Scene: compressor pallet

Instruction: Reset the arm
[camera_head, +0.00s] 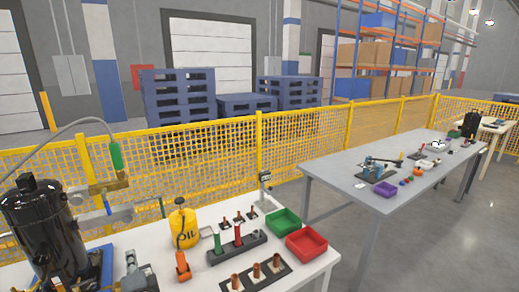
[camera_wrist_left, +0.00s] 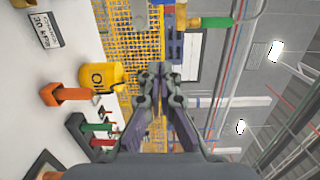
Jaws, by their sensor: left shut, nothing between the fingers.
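My left gripper (camera_head: 138,272) is low at the left in the head view, in front of the white table's near part. In the left wrist view its fingers (camera_wrist_left: 158,68) meet at the tips, with nothing between them. A yellow oil can (camera_head: 184,226) stands on the table beyond and to the right of the gripper; it also shows in the left wrist view (camera_wrist_left: 100,77). An orange part (camera_head: 182,265) stands nearer, right of the gripper. The gripper looks apart from both. My right gripper is in neither view.
A black tank (camera_head: 42,230) and a hose with a green grip (camera_head: 116,156) are at the left. A rack with green and red cylinders (camera_head: 238,240), a green bin (camera_head: 283,221) and a red bin (camera_head: 306,241) are rightward. A yellow fence (camera_head: 220,140) runs behind.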

